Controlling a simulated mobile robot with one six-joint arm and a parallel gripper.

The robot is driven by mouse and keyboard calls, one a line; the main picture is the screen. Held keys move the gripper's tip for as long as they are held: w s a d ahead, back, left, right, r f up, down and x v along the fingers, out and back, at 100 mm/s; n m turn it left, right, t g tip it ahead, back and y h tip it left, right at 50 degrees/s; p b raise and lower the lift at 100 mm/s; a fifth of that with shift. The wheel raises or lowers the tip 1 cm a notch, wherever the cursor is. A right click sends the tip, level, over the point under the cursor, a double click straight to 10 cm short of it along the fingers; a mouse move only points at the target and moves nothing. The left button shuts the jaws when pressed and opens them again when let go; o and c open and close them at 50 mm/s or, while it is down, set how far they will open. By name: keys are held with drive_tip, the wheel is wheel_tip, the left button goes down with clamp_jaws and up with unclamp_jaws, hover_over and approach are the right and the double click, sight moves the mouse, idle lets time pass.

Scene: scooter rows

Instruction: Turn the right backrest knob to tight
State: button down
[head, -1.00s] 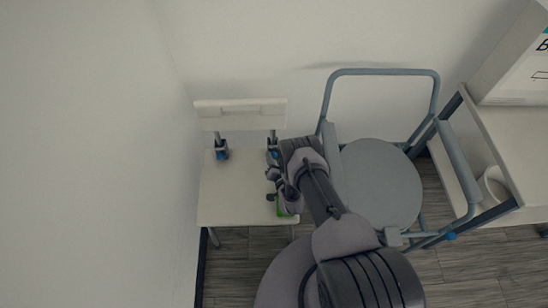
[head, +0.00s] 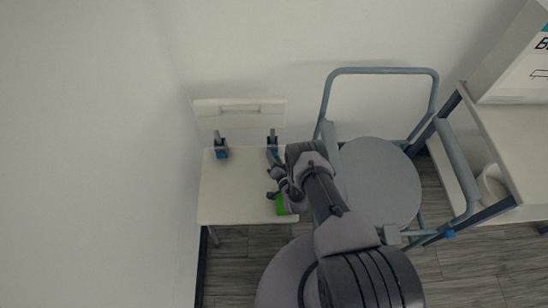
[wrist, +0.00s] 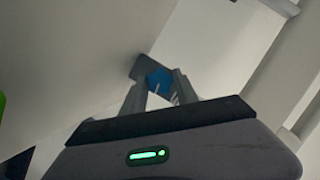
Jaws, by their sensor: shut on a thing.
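The white chair has a backrest (head: 240,112) held by two dark uprights. The right backrest knob is blue and sits at the foot of the right upright; it shows in the wrist view (wrist: 159,80) and only as a sliver in the head view (head: 273,152). My gripper (wrist: 160,88) is shut on this knob, with one finger on each side of it. In the head view my gripper (head: 273,166) comes in from the front right, and my wrist partly hides the knob. The knob's marking cannot be read.
The left knob (head: 221,153) stands clear on the other upright. The white seat (head: 235,195) is mostly bare, with a green patch (head: 281,205) by my wrist. A grey round-seated frame chair (head: 380,185) stands close on the right, beyond it a white shelf (head: 510,135).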

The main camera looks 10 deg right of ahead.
drive_tip(key=c, duration=0.9)
unclamp_jaws()
drive_tip(key=shift+c, duration=0.2)
drive_tip(key=p+v, duration=0.1)
drive_tip(key=v, duration=0.1)
drive_tip(key=p+v, duration=0.2)
drive_tip(key=v, duration=0.1)
drive_tip(key=p+v, duration=0.2)
drive_tip(key=v, duration=0.1)
drive_tip(key=shift+s+r, duration=0.1)
drive_tip(key=shift+r, duration=0.25)
drive_tip(key=v, duration=0.9)
drive_tip(key=shift+s+a+f, duration=0.1)
drive_tip(key=shift+f, duration=0.15)
